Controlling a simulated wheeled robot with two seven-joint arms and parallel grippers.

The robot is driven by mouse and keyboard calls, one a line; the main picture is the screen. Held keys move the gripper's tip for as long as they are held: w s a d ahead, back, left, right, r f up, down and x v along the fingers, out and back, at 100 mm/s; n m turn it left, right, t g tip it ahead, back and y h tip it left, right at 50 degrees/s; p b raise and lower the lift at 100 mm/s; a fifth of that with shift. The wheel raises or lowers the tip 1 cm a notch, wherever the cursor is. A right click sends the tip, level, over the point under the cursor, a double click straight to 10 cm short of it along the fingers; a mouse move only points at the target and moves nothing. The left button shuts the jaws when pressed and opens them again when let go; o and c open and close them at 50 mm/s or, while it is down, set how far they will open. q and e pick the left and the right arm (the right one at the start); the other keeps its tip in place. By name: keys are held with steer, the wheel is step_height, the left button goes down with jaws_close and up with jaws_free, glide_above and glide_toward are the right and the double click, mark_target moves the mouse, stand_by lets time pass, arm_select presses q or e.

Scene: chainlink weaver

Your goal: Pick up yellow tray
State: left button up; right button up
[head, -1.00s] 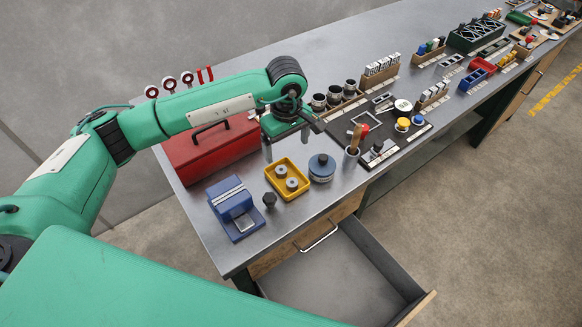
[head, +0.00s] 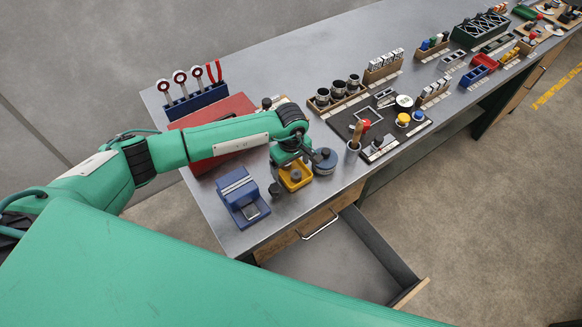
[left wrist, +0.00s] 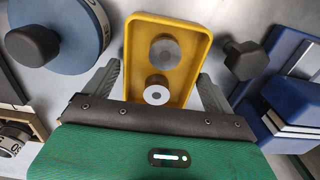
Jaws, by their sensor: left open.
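The yellow tray (head: 297,183) sits on the grey workbench near its front edge, partly hidden by my left gripper (head: 290,168). In the left wrist view the yellow tray (left wrist: 135,50) holds two round grey metal pieces with centre holes. My left gripper (left wrist: 158,72) is open there, with one finger on each side of the tray's near part. No gap closes between fingers and tray walls that I can be sure of; contact cannot be told. My right gripper is in neither view.
A blue vise (head: 240,195) stands left of the tray, with a dark knob (left wrist: 246,60) between. A round blue-grey object (head: 324,160) stands close on the right. An open drawer (head: 335,260) juts out below the bench front.

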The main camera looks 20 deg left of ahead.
arm_select(q)
steer(key=shift+f, duration=0.15)
steer(key=c, duration=0.8)
